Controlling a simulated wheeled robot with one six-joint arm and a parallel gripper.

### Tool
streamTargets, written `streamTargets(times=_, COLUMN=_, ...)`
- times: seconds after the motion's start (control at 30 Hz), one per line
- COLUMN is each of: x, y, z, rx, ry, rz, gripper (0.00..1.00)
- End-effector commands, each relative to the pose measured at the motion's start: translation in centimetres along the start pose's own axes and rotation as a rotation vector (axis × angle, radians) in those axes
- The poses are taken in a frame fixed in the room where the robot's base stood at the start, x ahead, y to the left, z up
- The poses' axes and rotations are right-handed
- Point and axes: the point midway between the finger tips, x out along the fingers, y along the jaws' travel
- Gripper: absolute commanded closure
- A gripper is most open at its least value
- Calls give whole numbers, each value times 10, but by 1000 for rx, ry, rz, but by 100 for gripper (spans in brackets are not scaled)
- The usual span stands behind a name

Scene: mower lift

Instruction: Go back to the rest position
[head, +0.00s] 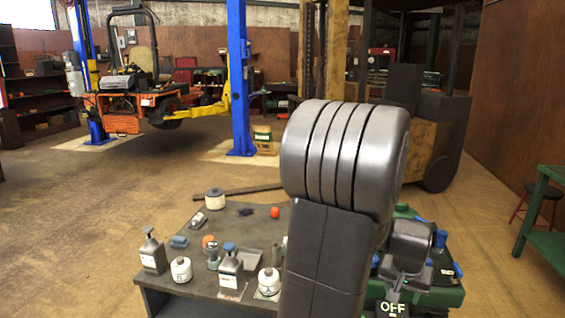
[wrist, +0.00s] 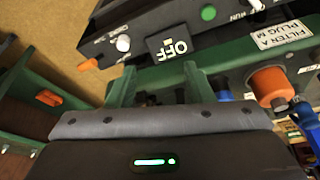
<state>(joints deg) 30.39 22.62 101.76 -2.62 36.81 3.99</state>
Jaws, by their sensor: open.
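In the wrist view my gripper (wrist: 160,78) shows as two greenish fingers set apart, with nothing between them. Beyond the fingertips is a dark panel (wrist: 215,32) with an upside-down OFF label (wrist: 174,48) and a white knob (wrist: 123,44). I cannot tell whether the fingers touch the panel. In the head view my arm fills the centre and hides part of the scene behind it. The OFF label (head: 393,307) shows at the bottom, just right of my arm; the fingers cannot be made out there.
A grey workbench (head: 180,297) with bottles and jars stands left of my arm. Green machinery (head: 446,292) is close at right, with an orange-capped filter fitting (wrist: 272,84). A mower (head: 130,95) hangs on the blue lift (head: 238,80). Open floor (head: 90,190) lies left.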

Motion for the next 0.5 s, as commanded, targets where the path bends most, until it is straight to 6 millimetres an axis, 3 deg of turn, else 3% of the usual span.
streamTargets(times=0.5, x=-65, y=-57, z=62, rx=-128, ry=-69, rz=-55, gripper=53)
